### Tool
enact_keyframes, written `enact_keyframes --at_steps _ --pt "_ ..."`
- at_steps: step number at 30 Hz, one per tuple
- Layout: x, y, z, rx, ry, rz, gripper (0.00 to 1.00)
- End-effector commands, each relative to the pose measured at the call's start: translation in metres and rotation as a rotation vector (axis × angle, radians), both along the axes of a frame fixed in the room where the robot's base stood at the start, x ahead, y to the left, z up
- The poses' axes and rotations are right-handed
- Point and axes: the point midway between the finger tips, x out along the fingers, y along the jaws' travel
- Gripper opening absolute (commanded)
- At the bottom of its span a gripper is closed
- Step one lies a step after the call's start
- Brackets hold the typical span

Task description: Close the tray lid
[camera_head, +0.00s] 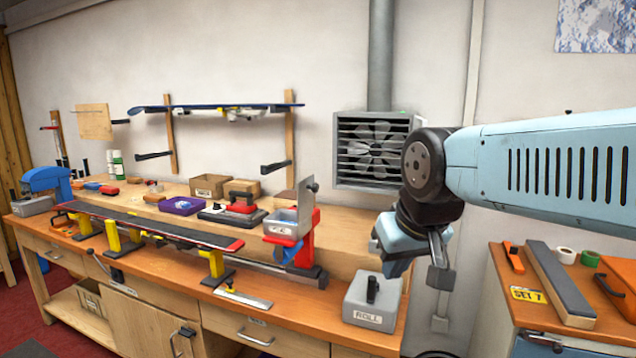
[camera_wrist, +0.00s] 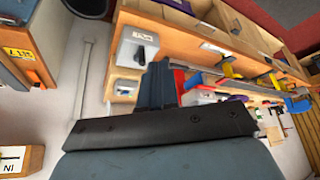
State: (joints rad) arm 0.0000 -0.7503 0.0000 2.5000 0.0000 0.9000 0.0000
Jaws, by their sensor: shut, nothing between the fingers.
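A small grey tray (camera_head: 287,224) with a white label stands on the bench beside a red upright. Its grey lid (camera_head: 306,203) stands up steeply, open, with a dark knob near the top. My gripper (camera_wrist: 156,72) is shut and empty in the wrist view, its dark fingers together. Part of the red upright (camera_wrist: 180,80) shows beside the fingers in the wrist view; the lid is not clear there.
The grey box (camera_head: 371,303) marked ROLL, with a black handle, sits at the bench's right end. A long dark ski (camera_head: 150,228) rests on yellow supports left of the tray. A side cabinet (camera_head: 520,310) with tools stands right, across a gap. A wall fan (camera_head: 373,150) is behind.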

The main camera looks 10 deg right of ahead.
Motion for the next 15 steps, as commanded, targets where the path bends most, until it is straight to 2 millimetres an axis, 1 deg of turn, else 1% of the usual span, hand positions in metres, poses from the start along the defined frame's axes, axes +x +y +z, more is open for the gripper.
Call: enact_keyframes --at_steps 2,5,8,11,14,15 --pt "0.0 0.0 0.0 0.0 0.0 -0.001 0.0" --pt "0.006 0.0 0.005 0.01 -0.002 -0.008 0.0" --pt "0.021 0.0 0.016 0.038 -0.005 -0.032 0.0" --pt "0.049 0.004 0.033 0.087 -0.012 -0.074 0.0" --pt "0.086 0.001 0.054 0.148 -0.024 -0.131 0.0" --pt "0.101 0.0 0.062 0.173 -0.028 -0.156 0.0"
